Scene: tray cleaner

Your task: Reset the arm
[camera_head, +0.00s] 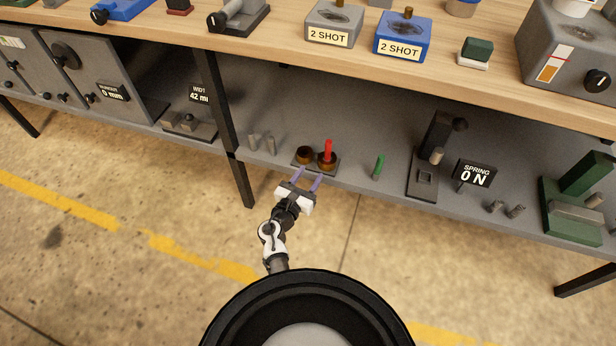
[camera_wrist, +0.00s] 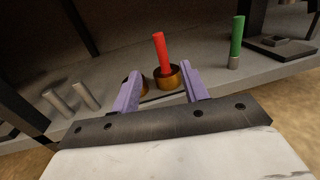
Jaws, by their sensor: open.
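My gripper (camera_head: 306,180) is open and empty, reaching toward the lower grey shelf from the front. In the wrist view its two purple fingers (camera_wrist: 161,95) stand apart, with a red rod (camera_wrist: 161,50) visible beyond and between them. The red rod stands upright in a brass cup (camera_wrist: 170,77), and I see no finger touching it. In the head view the red rod (camera_head: 328,150) and a second brass cup (camera_head: 304,155) sit on a small dark plate (camera_head: 318,172), just beyond the fingertips. The second cup is partly hidden behind the left finger in the wrist view.
A green rod (camera_head: 378,166) stands right of the cups, and two grey pegs (camera_head: 262,143) stand left. A "SPRING 0 N" sign (camera_head: 474,174) and a dark press (camera_head: 424,182) are further right. The wooden tabletop (camera_head: 280,40) overhangs the shelf. A table leg (camera_head: 228,130) is left of my gripper.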

